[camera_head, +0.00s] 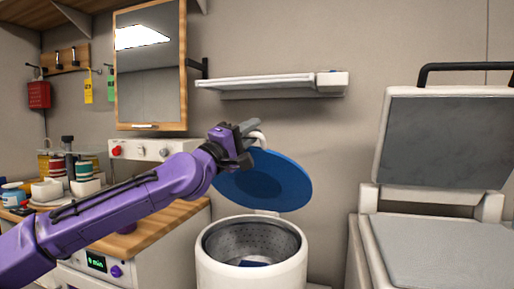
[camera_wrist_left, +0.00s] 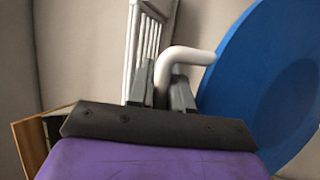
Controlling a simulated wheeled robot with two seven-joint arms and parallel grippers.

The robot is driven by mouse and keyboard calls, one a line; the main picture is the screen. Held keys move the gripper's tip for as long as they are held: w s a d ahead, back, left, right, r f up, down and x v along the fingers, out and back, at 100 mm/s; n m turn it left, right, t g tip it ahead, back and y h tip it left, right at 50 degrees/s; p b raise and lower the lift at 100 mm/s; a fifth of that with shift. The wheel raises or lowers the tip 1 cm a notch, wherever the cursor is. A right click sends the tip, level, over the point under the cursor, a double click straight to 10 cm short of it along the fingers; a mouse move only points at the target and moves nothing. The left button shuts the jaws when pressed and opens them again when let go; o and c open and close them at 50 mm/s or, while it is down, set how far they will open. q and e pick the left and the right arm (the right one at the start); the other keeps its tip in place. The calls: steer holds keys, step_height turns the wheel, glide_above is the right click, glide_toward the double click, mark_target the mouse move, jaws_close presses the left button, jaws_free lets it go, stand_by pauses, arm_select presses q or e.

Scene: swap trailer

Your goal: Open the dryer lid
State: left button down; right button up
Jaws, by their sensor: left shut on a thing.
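The dryer (camera_head: 252,272) is a white drum with a perforated metal inside, standing at the lower middle of the head view. Its round blue lid (camera_head: 268,185) is raised and tilted up above the drum opening, so the inside shows. Some dark blue thing (camera_head: 254,263) lies in the drum. My left gripper (camera_head: 248,137) is at the top edge of the lid, shut on its white curved handle (camera_head: 258,136). In the left wrist view, the fingers (camera_wrist_left: 160,88) close around the white handle (camera_wrist_left: 186,56), with the blue lid (camera_wrist_left: 265,85) to the right. My right gripper is not in view.
A white press with a raised lid (camera_head: 440,140) stands at the right. A white wall rack (camera_head: 270,84) hangs above the dryer lid. A wooden counter (camera_head: 140,236) with cups and jars is at the left, below a wood-framed mirror (camera_head: 150,75).

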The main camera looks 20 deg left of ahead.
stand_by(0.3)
arm_select(q)
steer(key=c, duration=1.4)
jaws_free()
steer(key=shift+a, duration=0.1)
steer(key=shift+s, duration=0.1)
steer(key=v, duration=1)
steer(key=shift+s+f, duration=0.2)
steer(key=shift+f, duration=0.1)
